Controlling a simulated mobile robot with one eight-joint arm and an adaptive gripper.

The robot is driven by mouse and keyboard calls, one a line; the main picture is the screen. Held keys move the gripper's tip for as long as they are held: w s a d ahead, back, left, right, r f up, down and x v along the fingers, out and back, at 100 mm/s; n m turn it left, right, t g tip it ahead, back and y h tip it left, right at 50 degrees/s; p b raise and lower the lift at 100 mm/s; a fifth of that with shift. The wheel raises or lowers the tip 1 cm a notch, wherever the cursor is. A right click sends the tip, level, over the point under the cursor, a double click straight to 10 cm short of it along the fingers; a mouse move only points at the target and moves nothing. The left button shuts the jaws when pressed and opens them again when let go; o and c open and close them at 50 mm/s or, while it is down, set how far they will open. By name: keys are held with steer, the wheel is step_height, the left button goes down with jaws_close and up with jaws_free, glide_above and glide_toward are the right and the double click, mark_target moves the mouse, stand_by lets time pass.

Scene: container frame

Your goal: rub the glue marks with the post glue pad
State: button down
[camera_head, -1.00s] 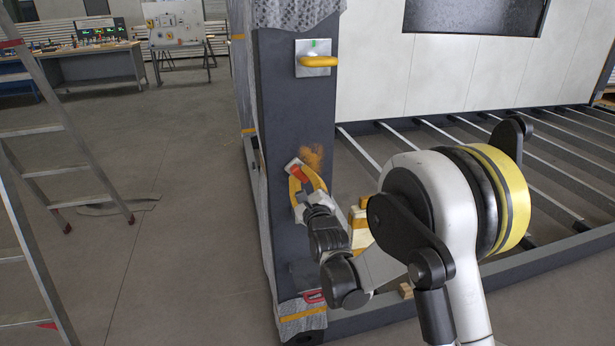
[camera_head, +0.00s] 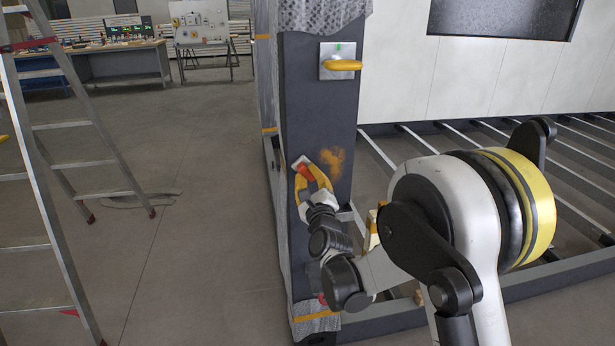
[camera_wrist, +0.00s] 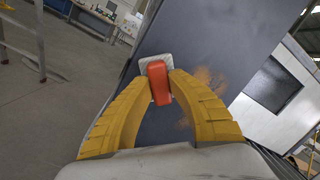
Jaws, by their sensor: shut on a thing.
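My gripper (camera_head: 312,178) has yellow fingers and is shut on the pad, which has a red-orange handle and a pale grey plate. The pad (camera_wrist: 158,80) shows between the fingertips in the wrist view, its plate toward the dark post. The post (camera_head: 318,110) stands upright in the head view. Orange-brown glue marks (camera_head: 334,161) lie on its face, just right of and slightly above the pad. They also show right of the gripper in the wrist view (camera_wrist: 208,92). The plate is at or very close to the post; I cannot tell whether it touches.
A yellow handle on a metal plate (camera_head: 340,66) sits higher on the post. Grey wrap (camera_head: 318,322) with an orange strap covers the post's foot. Floor beams (camera_head: 420,140) run to the right. A stepladder (camera_head: 75,165) stands left, with open floor between.

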steer(key=shift+w+d+b, duration=0.15)
steer(key=shift+w+d, duration=0.25)
steer(key=shift+d, duration=0.9)
steer(key=shift+w+d+b, duration=0.15)
steer(key=shift+w+d, duration=0.2)
steer(key=shift+d, duration=0.9)
steer(key=shift+w+d+b, duration=0.15)
steer(key=shift+w+d, duration=0.25)
steer(key=shift+d, duration=0.9)
steer(key=shift+r+p, duration=0.55)
steer(key=shift+r, duration=0.3)
steer(key=shift+s+a+b, duration=0.15)
steer(key=shift+s+a, duration=0.2)
steer(key=shift+a, duration=0.95)
steer(key=shift+s+a+b, duration=0.2)
steer(key=shift+s+a, duration=0.2)
steer(key=shift+a, duration=0.95)
steer(key=shift+s+a+b, duration=0.15)
steer(key=shift+s+a, duration=0.2)
steer(key=shift+a, duration=0.95)
steer(key=shift+s, duration=0.1)
steer(key=shift+r+v, duration=0.15)
steer(key=shift+v, duration=1.3)
steer(key=shift+r+v, duration=0.2)
steer(key=shift+v, duration=1.25)
steer(key=shift+s+d, duration=0.1)
steer(key=shift+s, duration=0.05)
steer(key=v, duration=0.2)
steer(key=shift+s+d, duration=0.1)
steer(key=shift+s, duration=0.3)
